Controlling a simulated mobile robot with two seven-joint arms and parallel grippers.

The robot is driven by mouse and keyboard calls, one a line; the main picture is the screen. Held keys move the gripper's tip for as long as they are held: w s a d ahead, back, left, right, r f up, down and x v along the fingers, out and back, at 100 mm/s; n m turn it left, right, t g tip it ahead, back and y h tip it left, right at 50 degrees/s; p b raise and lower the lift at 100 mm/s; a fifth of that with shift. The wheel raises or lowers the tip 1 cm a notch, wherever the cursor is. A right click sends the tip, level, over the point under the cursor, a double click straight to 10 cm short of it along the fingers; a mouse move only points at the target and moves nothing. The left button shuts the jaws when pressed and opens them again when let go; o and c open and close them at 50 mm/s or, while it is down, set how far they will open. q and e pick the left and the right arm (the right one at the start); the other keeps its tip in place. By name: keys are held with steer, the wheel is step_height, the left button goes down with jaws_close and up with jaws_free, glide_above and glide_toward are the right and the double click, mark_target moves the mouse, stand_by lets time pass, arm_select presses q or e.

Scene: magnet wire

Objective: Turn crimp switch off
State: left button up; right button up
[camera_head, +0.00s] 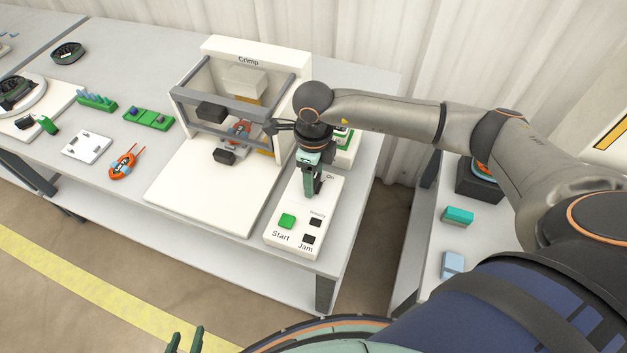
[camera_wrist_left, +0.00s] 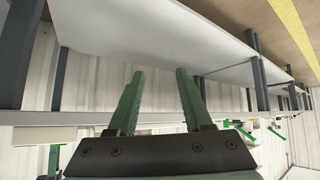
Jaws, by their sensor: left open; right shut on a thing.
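The white control panel (camera_head: 285,250) has a green Start button (camera_head: 287,221), dark Ready and Jam squares, and an "On" label near its far end. My right gripper (camera_head: 315,194) points down at the far end of this panel, shut on the crimp switch, which its fingers largely hide. I cannot tell the switch's position. The white crimp machine (camera_head: 250,47) stands just left of the panel, with an orange and blue piece (camera_head: 238,131) inside. My left gripper (camera_head: 184,341) is low at the front edge of the head view. Its fingers are apart and empty in the left wrist view (camera_wrist_left: 160,85).
The grey table (camera_head: 150,60) also carries green blocks (camera_head: 148,118), a white plate (camera_head: 87,146) and an orange wire coil (camera_head: 124,163) to the left. Another table at right holds a teal block (camera_head: 458,215) and a light blue block (camera_head: 452,263). A corrugated wall stands behind.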

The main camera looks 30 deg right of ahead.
steer(key=shift+f+n+b, duration=0.15)
steer(key=shift+n+b, duration=0.45)
steer(key=shift+n, duration=0.4)
steer(key=shift+n+b, duration=0.8)
steer(key=shift+n, duration=0.4)
steer(key=shift+n+b, duration=0.55)
steer(key=shift+n, duration=0.25)
arm_select(q)
steer(key=shift+m+h, duration=0.3)
steer(key=shift+w+d+f+b, duration=0.15)
steer(key=shift+w+d+f, duration=0.35)
steer(key=shift+d, duration=0.25)
steer(key=shift+w+d+f+b, duration=0.15)
steer(key=shift+w+d+f, duration=0.25)
steer(key=shift+w+d, duration=0.25)
arm_select(e)
steer(key=shift+n, duration=0.5)
steer(key=shift+r, duration=0.2)
steer(key=o, duration=1.4)
arm_select(q)
steer(key=shift+s+f, duration=0.1)
steer(key=shift+s, duration=0.2)
